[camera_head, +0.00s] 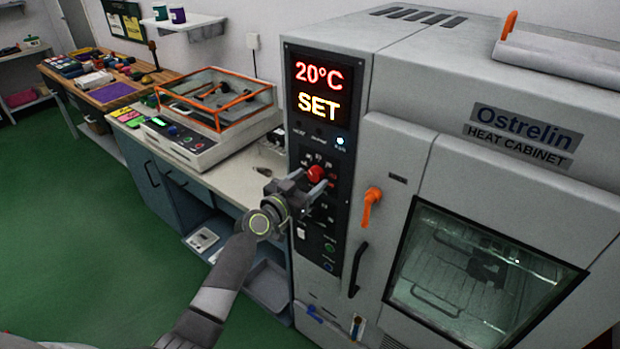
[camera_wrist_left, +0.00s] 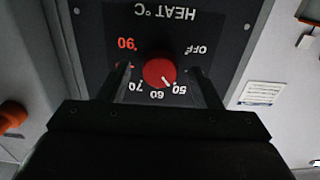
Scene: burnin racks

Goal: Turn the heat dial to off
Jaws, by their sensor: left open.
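The heat dial is a round red knob (camera_head: 316,174) on the black control panel (camera_head: 338,215) of the heat cabinet. In the left wrist view, which is upside down, the dial (camera_wrist_left: 159,73) has a white mark pointing between 50 and 60, nearer 50. The OFF label (camera_wrist_left: 195,48) is up and right of it there. My left gripper (camera_wrist_left: 159,67) is open, with one finger on each side of the dial; I cannot tell whether they touch it. In the head view my left gripper (camera_head: 311,182) is in front of the panel. My right gripper is not in view.
The display (camera_head: 319,90) reads 20°C and SET. An orange latch (camera_head: 371,201) and black handle (camera_head: 356,268) stick out right of the panel, beside the windowed door (camera_head: 470,275). A bench (camera_head: 235,180) with an orange-framed glass case (camera_head: 217,97) stands left. Green floor is clear.

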